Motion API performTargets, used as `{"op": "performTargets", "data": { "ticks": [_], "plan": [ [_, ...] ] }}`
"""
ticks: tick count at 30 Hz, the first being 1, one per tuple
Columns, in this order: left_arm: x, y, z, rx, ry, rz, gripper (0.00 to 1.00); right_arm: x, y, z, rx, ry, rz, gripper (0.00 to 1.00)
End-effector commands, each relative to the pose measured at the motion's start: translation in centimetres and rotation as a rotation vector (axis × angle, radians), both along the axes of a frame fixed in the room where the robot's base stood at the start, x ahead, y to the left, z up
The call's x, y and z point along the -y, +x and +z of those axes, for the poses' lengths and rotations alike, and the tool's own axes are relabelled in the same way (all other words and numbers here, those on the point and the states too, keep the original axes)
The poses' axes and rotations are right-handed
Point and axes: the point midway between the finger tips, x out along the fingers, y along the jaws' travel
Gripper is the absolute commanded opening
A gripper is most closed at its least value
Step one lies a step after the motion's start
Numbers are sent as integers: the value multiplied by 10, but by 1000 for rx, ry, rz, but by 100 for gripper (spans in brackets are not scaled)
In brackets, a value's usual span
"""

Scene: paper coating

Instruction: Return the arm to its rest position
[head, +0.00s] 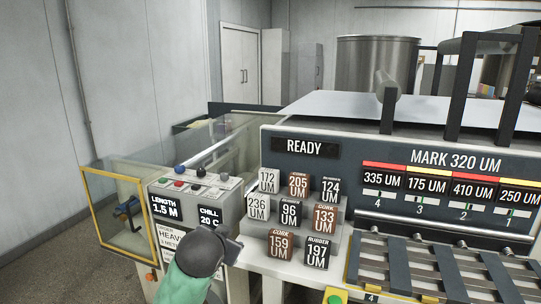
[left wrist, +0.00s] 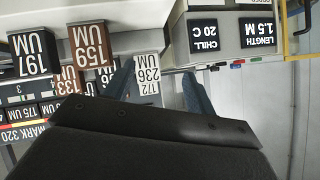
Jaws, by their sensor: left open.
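My left arm comes up from the bottom of the head view. The wrist picture is upside down. My right arm is not in view.
Several labelled blocks stand on a stepped rack, such as the 197 UM block (head: 317,252). A control box (head: 190,188) reads 1.5 M and 20 C. A panel (head: 306,148) reads READY. A yellow-framed clear guard (head: 115,215) stands left. Grey floor lies open at far left.

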Motion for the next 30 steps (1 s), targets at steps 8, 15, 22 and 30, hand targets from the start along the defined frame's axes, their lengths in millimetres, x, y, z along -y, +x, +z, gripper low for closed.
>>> {"op": "performTargets", "data": {
  "ticks": [8,15,22,30],
  "plan": [
    [-8,-56,-73,-138,-93,7,56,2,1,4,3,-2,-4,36],
    [-19,-105,-133,-258,-146,44,56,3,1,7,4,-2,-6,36],
    [-28,-157,-194,-390,-181,87,56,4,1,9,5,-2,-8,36],
    [-32,-230,-266,-566,-206,133,56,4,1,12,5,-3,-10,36]
  ]
}}
